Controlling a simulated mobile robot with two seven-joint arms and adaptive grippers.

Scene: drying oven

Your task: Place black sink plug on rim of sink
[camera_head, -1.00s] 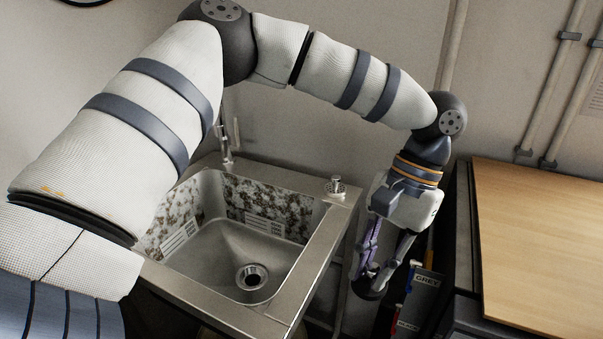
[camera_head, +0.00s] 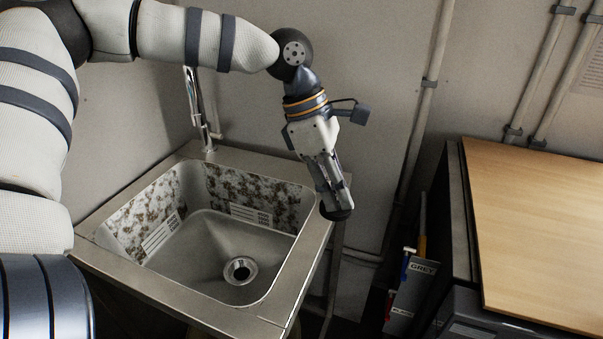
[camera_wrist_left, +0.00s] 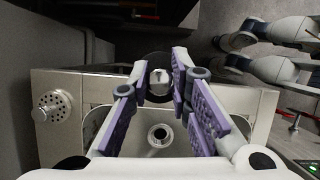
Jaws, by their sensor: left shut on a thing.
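My left gripper (camera_head: 333,205) is shut on the black sink plug (camera_head: 338,213), a round black disc at its fingertips. In the left wrist view the plug (camera_wrist_left: 158,96) shows between the fingers, with a pale metal piece at its centre. The steel sink (camera_head: 185,287) stands below and left of the gripper. The plug appears at the right side of the sink rim (camera_head: 311,262) in the head view; I cannot tell whether it touches. My right gripper is not in view.
A tap (camera_head: 200,115) rises at the back of the sink. The drain (camera_head: 240,270) is at the basin's bottom. A wooden worktop (camera_head: 535,220) and a grey labelled box (camera_head: 410,285) are at right.

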